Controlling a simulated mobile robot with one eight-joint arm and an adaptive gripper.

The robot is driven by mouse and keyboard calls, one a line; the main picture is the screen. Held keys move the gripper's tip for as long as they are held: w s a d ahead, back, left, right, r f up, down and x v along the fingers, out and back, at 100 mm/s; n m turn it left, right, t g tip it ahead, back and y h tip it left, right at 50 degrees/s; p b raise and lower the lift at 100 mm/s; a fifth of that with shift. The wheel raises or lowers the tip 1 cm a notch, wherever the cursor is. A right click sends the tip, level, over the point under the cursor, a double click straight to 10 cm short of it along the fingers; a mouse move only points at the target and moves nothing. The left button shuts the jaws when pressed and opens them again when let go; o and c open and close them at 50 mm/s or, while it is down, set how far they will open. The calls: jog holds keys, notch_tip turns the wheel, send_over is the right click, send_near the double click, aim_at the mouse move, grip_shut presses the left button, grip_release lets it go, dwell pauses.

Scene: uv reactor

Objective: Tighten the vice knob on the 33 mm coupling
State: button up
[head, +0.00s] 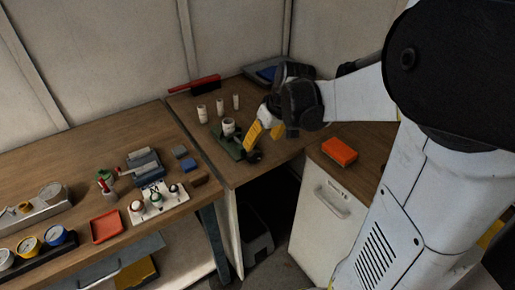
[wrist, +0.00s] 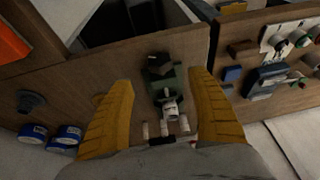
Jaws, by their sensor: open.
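The green vice (head: 226,143) stands on the wooden bench and holds an upright white coupling (head: 228,126). Its dark knob (head: 254,156) is at the end facing the bench's front edge. In the wrist view the vice (wrist: 177,82), the knob (wrist: 158,64) and the coupling (wrist: 170,107) lie between my two yellow fingers. My gripper (head: 265,132) is open and empty, above and beside the vice. In the wrist view my gripper (wrist: 162,79) has a fingertip on each side of the knob, with clear gaps. I cannot tell its height above the knob.
Several white fittings (head: 202,113) stand behind the vice. A red-handled brush (head: 195,86) lies at the back. An orange box (head: 339,151) sits on the cabinet at right. The left bench holds a red tray (head: 107,226) and a white panel with knobs (head: 158,203).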

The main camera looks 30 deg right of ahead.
aim_at(256, 152)
jog(key=shift+v, duration=0.85)
jog(key=shift+w+p, duration=0.2)
jog(key=shift+p, duration=0.75)
jog(key=b+x, duration=0.2)
jog(key=x, duration=1)
jog(key=shift+s+f+b, duration=0.15)
jog(key=shift+b, duration=0.25)
jog(key=shift+d, duration=0.1)
jog(key=c, duration=1.2)
